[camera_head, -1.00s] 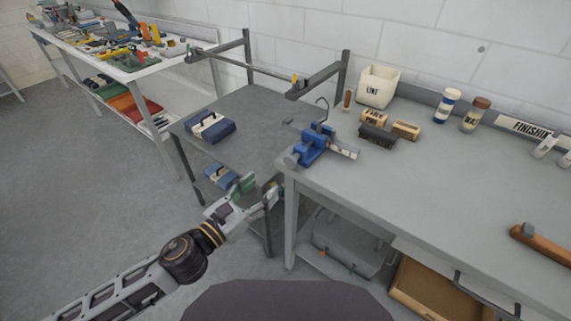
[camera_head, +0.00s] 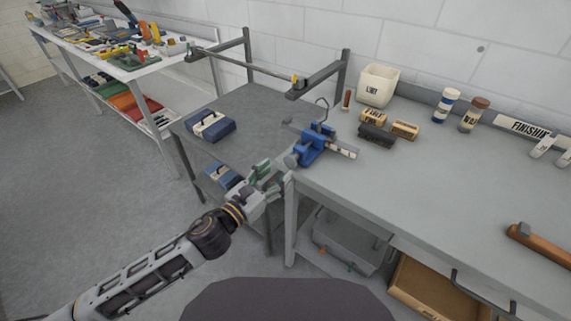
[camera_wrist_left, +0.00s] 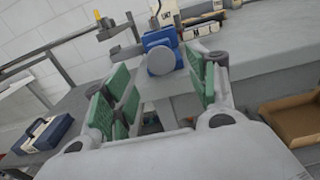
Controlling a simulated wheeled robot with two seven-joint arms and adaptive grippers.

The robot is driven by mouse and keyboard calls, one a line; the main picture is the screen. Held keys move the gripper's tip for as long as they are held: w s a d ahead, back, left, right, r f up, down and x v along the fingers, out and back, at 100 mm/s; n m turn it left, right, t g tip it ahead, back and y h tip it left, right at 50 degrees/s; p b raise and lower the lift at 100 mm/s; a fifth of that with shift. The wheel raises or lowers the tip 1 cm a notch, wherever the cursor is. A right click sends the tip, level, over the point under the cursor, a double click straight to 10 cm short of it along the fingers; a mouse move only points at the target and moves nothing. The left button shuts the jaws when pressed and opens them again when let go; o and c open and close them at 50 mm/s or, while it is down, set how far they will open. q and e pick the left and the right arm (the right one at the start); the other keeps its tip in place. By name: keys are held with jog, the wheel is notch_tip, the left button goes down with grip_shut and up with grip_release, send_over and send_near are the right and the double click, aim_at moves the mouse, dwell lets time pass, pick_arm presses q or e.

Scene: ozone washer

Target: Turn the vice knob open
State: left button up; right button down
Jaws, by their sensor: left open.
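The blue vice (camera_head: 314,142) is mounted at the left corner of the grey workbench (camera_head: 430,190). Its round grey knob (camera_head: 291,160) faces the front left, and a grey bar sticks out to the right. My left gripper (camera_head: 270,174), with green finger pads, is open and empty just below and left of the knob. In the left wrist view the round grey knob (camera_wrist_left: 161,60) and blue vice body (camera_wrist_left: 160,38) show beyond and between the open fingers (camera_wrist_left: 158,88). The fingers appear apart from the knob. My right gripper is not in view.
On the workbench are a white bin (camera_head: 377,86), small boxes (camera_head: 375,117), two jars and a brown-handled tool (camera_head: 540,246). A lower grey table (camera_head: 255,115) with a blue case (camera_head: 209,125) stands at left. A cardboard box (camera_head: 425,290) sits under the bench.

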aim_at(289, 162)
pick_arm(q)
jog(key=shift+x, duration=2.25)
jog(key=shift+w+d, duration=0.15)
jog(key=shift+w, duration=0.1)
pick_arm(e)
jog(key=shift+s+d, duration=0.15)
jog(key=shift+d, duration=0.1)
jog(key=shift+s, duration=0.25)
pick_arm(q)
jog(key=shift+c, duration=0.5)
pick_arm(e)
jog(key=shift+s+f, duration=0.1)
